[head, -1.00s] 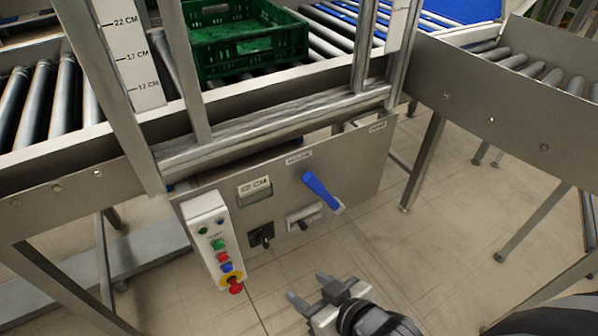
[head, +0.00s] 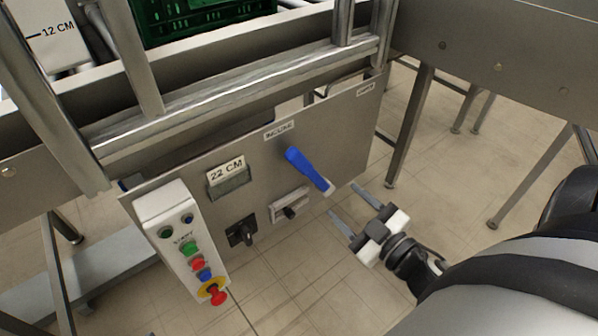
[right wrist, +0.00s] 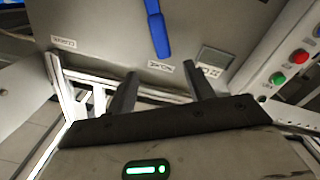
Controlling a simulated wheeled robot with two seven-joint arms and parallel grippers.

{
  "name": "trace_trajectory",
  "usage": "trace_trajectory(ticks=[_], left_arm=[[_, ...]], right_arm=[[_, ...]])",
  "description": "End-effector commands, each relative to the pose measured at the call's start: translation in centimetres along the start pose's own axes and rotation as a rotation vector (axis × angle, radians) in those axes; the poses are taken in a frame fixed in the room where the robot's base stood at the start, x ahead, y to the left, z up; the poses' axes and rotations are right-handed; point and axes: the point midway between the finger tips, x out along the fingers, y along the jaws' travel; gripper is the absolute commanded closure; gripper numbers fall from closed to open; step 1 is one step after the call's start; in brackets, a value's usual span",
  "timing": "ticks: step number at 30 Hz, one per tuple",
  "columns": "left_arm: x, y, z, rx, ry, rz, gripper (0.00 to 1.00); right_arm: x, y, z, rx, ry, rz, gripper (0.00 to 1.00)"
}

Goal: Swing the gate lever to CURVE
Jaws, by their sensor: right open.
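The gate lever (head: 306,169) is a blue bar on the grey control panel (head: 345,125), slanting from upper left to lower right in the head view. Its upper blue end is just below the IN-LINE label (head: 279,130). The CURVE label (head: 366,88) is at the panel's upper right corner. In the right wrist view the lever (right wrist: 158,32) is at the top, beyond the fingertips. My right gripper (head: 347,201) is open and empty, just to the right of the lever's lower end, apparently apart from it. My left gripper is not in view.
A button box (head: 181,237) with a red stop knob is at the panel's left. A 22 CM card (head: 227,172) and a black knob (head: 241,231) are on the panel. A green crate (head: 195,18) is on the conveyor above. Open floor lies below right.

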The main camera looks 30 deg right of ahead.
Motion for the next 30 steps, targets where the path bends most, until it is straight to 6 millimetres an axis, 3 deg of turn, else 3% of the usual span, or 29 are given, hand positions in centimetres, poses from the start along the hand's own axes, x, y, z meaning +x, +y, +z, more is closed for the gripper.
trace_trajectory(ticks=[7,21,30], left_arm=[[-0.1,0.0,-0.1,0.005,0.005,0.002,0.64],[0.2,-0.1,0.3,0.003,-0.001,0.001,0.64],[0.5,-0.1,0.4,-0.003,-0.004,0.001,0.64]], right_arm=[[2.3,0.0,0.1,-0.013,0.013,-0.009,0.47],[12.3,-0.1,0.0,-0.012,0.012,-0.008,0.47],[15.5,-0.1,0.0,-0.011,0.008,-0.009,0.47]])
